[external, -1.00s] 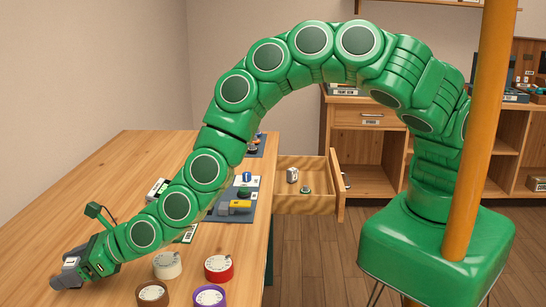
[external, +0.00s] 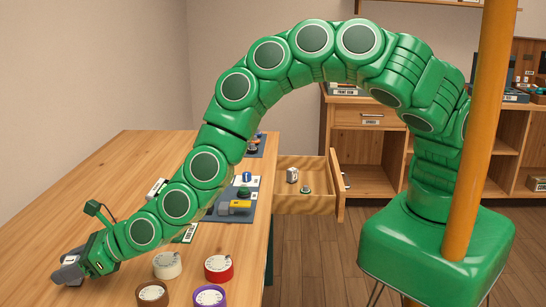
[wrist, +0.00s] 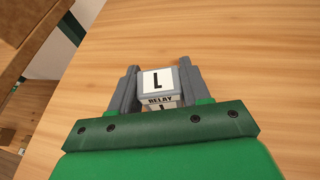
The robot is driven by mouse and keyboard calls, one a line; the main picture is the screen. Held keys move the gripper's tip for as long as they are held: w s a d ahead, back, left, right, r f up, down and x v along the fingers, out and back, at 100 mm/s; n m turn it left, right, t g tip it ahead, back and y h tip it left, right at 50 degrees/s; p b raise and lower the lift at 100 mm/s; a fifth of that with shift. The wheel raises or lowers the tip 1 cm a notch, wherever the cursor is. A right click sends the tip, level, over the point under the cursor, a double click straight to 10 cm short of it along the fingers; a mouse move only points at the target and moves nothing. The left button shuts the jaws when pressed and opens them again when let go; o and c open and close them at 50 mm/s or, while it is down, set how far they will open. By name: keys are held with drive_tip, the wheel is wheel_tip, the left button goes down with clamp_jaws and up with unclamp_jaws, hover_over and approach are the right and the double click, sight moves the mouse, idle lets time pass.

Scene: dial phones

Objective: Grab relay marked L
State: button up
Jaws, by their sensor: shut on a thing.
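The relay marked L (wrist: 158,84) is a small block with a white top bearing a black L and a "RELAY" label on its side. It sits between the two grey fingers of my gripper (wrist: 158,85) in the wrist view, and they are shut on it. In the external view my gripper (external: 67,269) is low over the near left part of the wooden table (external: 60,210). I cannot tell whether the relay touches the tabletop.
Several round dials, including a white one (external: 167,265), a red one (external: 218,268) and a purple one (external: 210,296), stand right of my gripper. Dark mats (external: 236,215) with small parts lie further back. An open drawer (external: 305,203) holds small items. The table's left side is clear.

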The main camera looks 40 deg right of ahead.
drive_tip(key=shift+r, duration=1.4)
drive_tip(key=w+a+r+v, duration=0.1)
drive_tip(key=r+v, duration=0.2)
drive_tip(key=v, duration=1.3)
drive_tip(key=shift+s+d+r, duration=0.2)
drive_tip(key=shift+r, duration=0.1)
